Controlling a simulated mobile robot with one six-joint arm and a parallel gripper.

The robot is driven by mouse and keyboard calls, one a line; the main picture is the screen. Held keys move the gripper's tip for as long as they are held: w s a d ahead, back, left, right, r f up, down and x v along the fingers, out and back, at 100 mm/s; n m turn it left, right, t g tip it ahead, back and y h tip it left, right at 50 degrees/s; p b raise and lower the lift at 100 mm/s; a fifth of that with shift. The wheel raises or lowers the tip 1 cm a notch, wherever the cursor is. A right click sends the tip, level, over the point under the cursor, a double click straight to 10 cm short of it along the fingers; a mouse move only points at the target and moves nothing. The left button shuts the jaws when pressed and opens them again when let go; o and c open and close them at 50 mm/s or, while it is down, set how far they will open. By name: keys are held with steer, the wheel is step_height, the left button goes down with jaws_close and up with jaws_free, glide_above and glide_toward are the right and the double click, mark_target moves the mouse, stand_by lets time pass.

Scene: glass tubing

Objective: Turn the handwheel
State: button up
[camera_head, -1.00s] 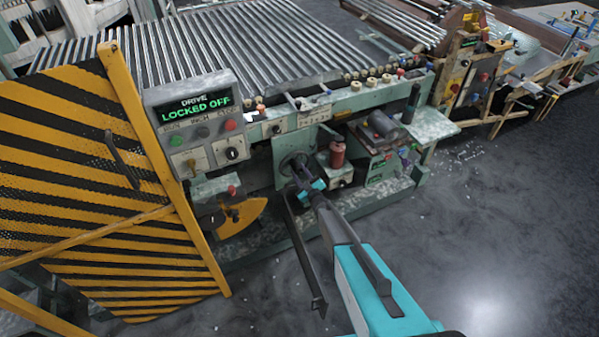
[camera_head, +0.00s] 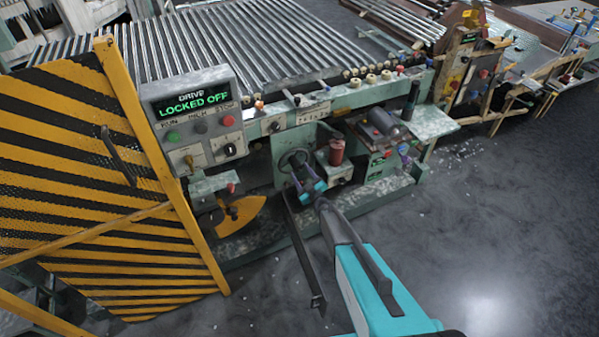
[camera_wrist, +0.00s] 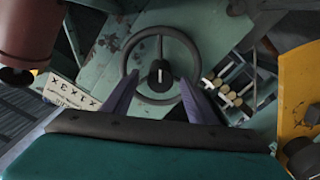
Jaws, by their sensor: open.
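The handwheel (camera_head: 292,163) is a dark round rim on a green panel at the machine's front. In the wrist view the handwheel (camera_wrist: 134,50) shows nearly face-on, with a dark hub and a pale pointer mark at its centre. My gripper (camera_head: 304,182) is right in front of it, at its lower side in the head view. In the wrist view my gripper (camera_wrist: 162,92) has two purplish fingers spread apart, near the two sides of the rim. Nothing is held between them. Whether the fingertips touch the rim cannot be told.
A display (camera_head: 195,104) above reads "DRIVE LOCKED OFF". A red canister (camera_head: 336,152) stands close right of the wheel. A dark bar (camera_head: 305,250) slants down below it. A yellow-black striped guard (camera_head: 90,170) stands at left. The floor at right is clear.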

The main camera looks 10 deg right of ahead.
steer(key=v, duration=1.1)
steer(key=shift+a, duration=0.1)
